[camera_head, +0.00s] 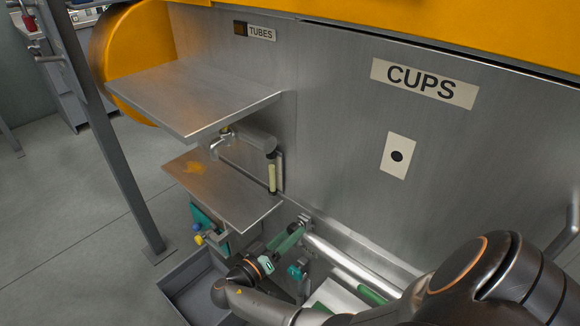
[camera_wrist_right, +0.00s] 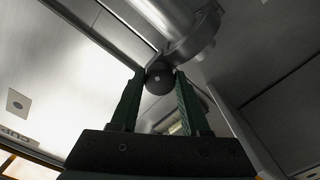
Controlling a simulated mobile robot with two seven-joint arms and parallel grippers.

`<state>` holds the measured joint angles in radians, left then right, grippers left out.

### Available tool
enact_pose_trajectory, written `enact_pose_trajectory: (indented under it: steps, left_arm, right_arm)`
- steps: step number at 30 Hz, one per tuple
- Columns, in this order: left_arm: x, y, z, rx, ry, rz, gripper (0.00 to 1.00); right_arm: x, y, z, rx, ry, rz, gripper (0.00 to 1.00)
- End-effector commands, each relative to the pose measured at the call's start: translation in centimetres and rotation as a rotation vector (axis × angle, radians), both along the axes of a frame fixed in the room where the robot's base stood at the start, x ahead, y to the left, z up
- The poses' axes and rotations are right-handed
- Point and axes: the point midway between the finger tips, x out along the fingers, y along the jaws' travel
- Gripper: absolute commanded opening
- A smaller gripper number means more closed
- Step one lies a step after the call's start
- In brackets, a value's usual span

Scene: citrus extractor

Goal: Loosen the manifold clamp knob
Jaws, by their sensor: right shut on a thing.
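The manifold clamp knob (camera_wrist_right: 158,79) is a dark round knob with a small light mark on its end. In the right wrist view it sits between the green fingers of my right gripper (camera_wrist_right: 158,85), which is shut on it. Above it a metal clamp (camera_wrist_right: 195,45) joins a silver manifold pipe (camera_wrist_right: 145,15). In the head view the green fingers of my right gripper (camera_head: 298,232) reach the end of the silver pipe (camera_head: 335,260); the knob itself is hidden there. My left gripper is not in view.
Two metal shelves (camera_head: 215,95) (camera_head: 225,200) jut out at the left. A tap (camera_head: 222,142) is between them. A steel panel (camera_head: 340,150) labelled CUPS stands behind. A grey tray (camera_head: 170,285) lies below at the left. A post (camera_head: 110,150) stands further left.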

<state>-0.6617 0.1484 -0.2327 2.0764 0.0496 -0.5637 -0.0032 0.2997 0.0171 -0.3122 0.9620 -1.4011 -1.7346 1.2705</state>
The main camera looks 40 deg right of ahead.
Motion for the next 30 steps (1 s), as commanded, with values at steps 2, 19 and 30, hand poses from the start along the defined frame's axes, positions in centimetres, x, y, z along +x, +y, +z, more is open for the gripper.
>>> enact_pose_trajectory:
  steps: [2, 19, 30]
  left_arm:
    - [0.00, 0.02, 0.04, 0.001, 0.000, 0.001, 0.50]
    - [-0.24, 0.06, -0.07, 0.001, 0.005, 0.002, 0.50]
    - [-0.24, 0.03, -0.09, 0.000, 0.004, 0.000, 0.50]
  right_arm:
    - [0.00, -0.09, 0.06, -0.004, 0.029, -0.001, 0.00]
    - [0.02, -0.09, 0.05, -0.005, 0.038, 0.000, 0.73]
    - [0.05, -0.10, 0.01, -0.004, 0.038, 0.001, 0.76]
